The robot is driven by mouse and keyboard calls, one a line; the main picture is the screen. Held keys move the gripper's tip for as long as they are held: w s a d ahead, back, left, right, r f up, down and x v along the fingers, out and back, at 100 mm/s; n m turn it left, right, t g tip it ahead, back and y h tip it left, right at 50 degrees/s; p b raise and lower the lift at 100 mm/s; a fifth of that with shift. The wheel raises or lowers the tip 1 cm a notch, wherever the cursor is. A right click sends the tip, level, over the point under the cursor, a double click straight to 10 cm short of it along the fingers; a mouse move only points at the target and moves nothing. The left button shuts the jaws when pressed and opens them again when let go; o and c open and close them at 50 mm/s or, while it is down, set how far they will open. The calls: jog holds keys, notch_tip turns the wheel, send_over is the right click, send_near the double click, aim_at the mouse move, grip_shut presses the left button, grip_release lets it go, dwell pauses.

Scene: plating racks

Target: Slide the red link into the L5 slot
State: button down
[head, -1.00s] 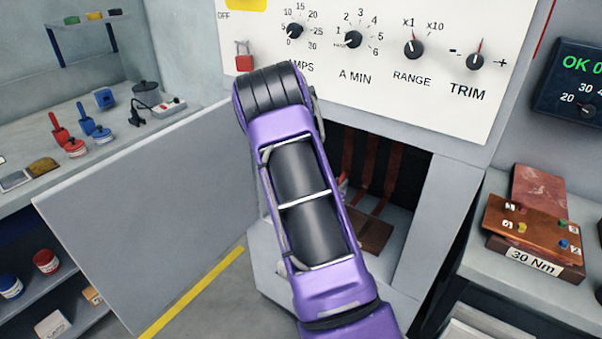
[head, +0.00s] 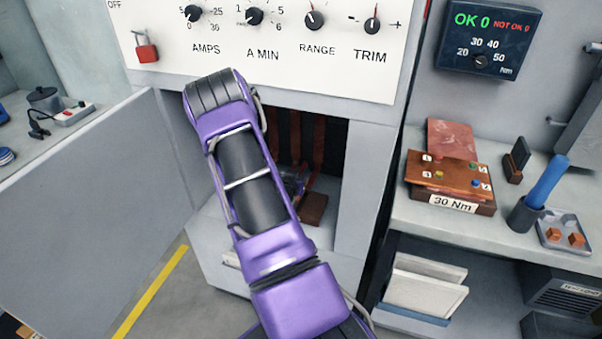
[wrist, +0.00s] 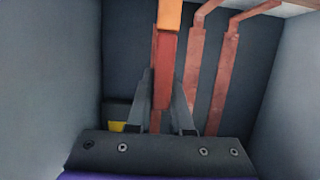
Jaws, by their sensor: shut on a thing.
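The red link (wrist: 166,65) is an upright bar with a brighter orange top in the wrist view. My gripper (wrist: 162,88) is shut on its lower part, one finger on each side. In the head view my purple arm reaches into the cabinet opening (head: 334,170) and hides most of the gripper and link. Two copper-red bars (wrist: 194,85) (wrist: 225,85) stand to the right of the link in the wrist view. I see no L5 label, and I cannot tell whether the link touches a slot.
Grey side walls (wrist: 45,85) flank the gripper closely. The control panel (head: 250,60) with knobs and a red padlock (head: 146,48) is above the opening. An open door (head: 80,210) stands left. A bench (head: 400,225) at right holds a copper block and blue-handled tool.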

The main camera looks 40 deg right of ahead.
notch_tip(320, 180, down, 6)
jog(key=b, duration=0.6)
jog(key=shift+f+b, duration=0.15)
jog(key=shift+b, duration=0.25)
jog(key=shift+f, duration=0.45)
jog(key=c, duration=0.7)
grip_release()
jog(key=shift+c, duration=0.2)
jog(key=shift+a, duration=0.1)
